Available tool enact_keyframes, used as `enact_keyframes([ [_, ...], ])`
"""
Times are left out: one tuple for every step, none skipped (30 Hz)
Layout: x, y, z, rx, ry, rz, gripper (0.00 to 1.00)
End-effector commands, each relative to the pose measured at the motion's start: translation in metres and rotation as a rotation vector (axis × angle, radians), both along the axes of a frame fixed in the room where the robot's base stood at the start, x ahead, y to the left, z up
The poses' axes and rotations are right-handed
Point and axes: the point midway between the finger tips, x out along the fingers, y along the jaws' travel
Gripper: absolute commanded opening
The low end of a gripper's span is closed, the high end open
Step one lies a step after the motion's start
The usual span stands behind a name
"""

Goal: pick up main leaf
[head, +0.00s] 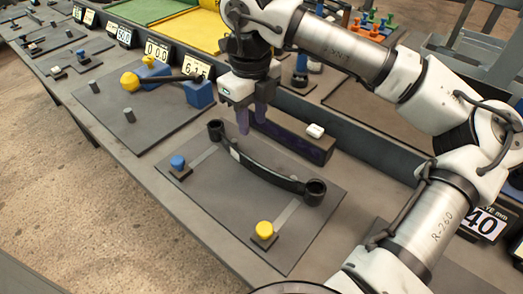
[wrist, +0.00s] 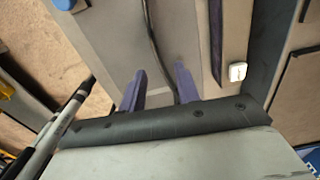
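The main leaf (head: 262,169) is a long, dark, shallowly curved bar with a round eye at each end and a small pale label. It lies on a grey board (head: 215,205) in the head view. My gripper (head: 251,124) points down above and behind the leaf's left half in that view, with its purple fingers apart. In the wrist view the open gripper (wrist: 160,84) has the thin dark edge of the leaf (wrist: 153,45) running between its fingers, with nothing clamped. How far the fingertips are above the leaf is hard to tell.
A blue knob (head: 178,163) and a yellow knob (head: 264,230) stand on the board near the leaf's ends. A dark block (head: 290,140) with a white piece (head: 315,131) stands close behind the leaf. Another board (head: 140,105) with a yellow-ended tool lies left.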

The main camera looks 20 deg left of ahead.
Motion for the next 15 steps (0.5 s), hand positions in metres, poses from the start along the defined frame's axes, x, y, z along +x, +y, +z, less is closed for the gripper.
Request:
enact_keyframes([
  [-0.001,0.000,-0.008,0.001,0.004,0.001,0.32],
  [-0.001,0.000,-0.014,0.001,0.005,0.002,0.32],
  [-0.002,0.000,-0.022,0.001,0.006,0.003,0.32],
  [-0.001,0.000,-0.029,0.000,0.005,0.002,0.32],
  [-0.001,0.000,-0.035,0.001,0.006,0.002,0.32],
  [-0.002,0.000,-0.042,0.002,0.005,0.003,0.32],
  [-0.002,0.000,-0.048,0.002,0.006,0.003,0.32],
  [-0.002,0.000,-0.053,0.002,0.006,0.002,0.32],
  [-0.002,0.000,-0.059,0.001,0.005,0.001,0.32],
  [-0.002,0.000,-0.063,0.001,0.004,0.001,0.32],
  [-0.001,0.000,-0.066,0.002,0.004,0.001,0.32],
  [-0.001,0.000,-0.070,0.002,0.004,0.001,0.32],
  [-0.002,0.000,-0.072,0.002,0.004,0.001,0.32],
  [-0.001,0.000,-0.073,0.002,0.002,0.001,0.32],
  [-0.002,0.001,-0.075,0.002,0.002,0.001,0.32],
])
